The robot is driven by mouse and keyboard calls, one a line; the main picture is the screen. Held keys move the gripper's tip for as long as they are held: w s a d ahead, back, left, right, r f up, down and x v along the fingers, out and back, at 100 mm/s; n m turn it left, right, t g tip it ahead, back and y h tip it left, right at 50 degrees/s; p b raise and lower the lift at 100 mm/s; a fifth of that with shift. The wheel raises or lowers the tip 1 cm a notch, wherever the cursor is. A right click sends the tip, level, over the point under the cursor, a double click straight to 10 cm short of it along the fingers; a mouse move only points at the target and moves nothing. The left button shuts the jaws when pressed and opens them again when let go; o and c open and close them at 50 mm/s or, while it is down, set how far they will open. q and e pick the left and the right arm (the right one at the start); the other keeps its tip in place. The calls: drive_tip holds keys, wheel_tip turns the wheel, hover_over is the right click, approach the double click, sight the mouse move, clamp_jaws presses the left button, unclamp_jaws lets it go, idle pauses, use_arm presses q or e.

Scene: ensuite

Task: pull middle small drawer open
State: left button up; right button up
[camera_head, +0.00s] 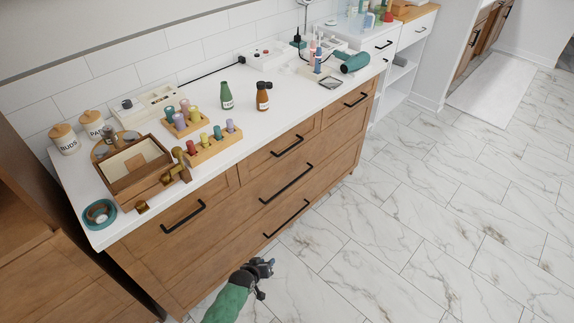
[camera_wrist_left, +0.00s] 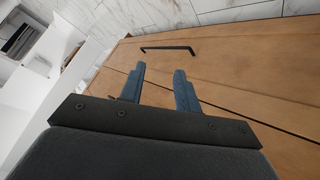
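A brown wooden cabinet (camera_head: 230,205) has small drawers along its top row and wider drawers below. The middle small drawer (camera_head: 262,158) is closed, with a black bar handle (camera_head: 288,146). My left gripper (camera_head: 266,267) is in front of the cabinet, seen against the floor and apart from that handle. In the left wrist view its two fingers (camera_wrist_left: 160,72) are spread with nothing between them. A black handle (camera_wrist_left: 167,49) on the wooden front lies beyond the fingertips; I cannot tell which drawer it belongs to. My right gripper is not in view.
The left small drawer (camera_head: 172,228), right small drawer (camera_head: 345,107) and wide drawers (camera_head: 315,188) are closed. The white countertop (camera_head: 245,127) holds bottles, jars, a wooden box and a teal hair dryer (camera_head: 355,62). The marble floor (camera_head: 430,210) right of the cabinet is clear.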

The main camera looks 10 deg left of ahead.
use_arm(q)
drive_tip(key=w+d+r+n+t+h+b, duration=0.25)
drive_tip(key=w+r+t+b, duration=0.3)
drive_tip(key=w+r, duration=0.9)
drive_tip(key=n+t+b, duration=0.4)
approach(287, 151)
drive_tip(key=w+f, duration=0.1)
drive_tip(key=w, duration=0.1)
drive_tip(key=shift+m+h, duration=0.25)
drive_tip(key=shift+h, duration=0.1)
drive_tip(key=shift+r+x, duration=0.1)
drive_tip(key=shift+x, duration=2)
drive_tip(key=shift+r+x, duration=0.15)
drive_tip(key=shift+x, duration=1.95)
drive_tip(key=shift+s+d, duration=0.1)
drive_tip(key=shift+d, duration=0.05)
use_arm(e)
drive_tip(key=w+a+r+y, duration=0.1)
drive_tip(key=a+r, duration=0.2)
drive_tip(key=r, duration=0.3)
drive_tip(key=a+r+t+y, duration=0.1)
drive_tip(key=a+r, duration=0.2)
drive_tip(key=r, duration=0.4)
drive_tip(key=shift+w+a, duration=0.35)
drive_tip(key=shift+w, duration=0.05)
use_arm(q)
clamp_jaws()
drive_tip(key=shift+p, duration=0.3)
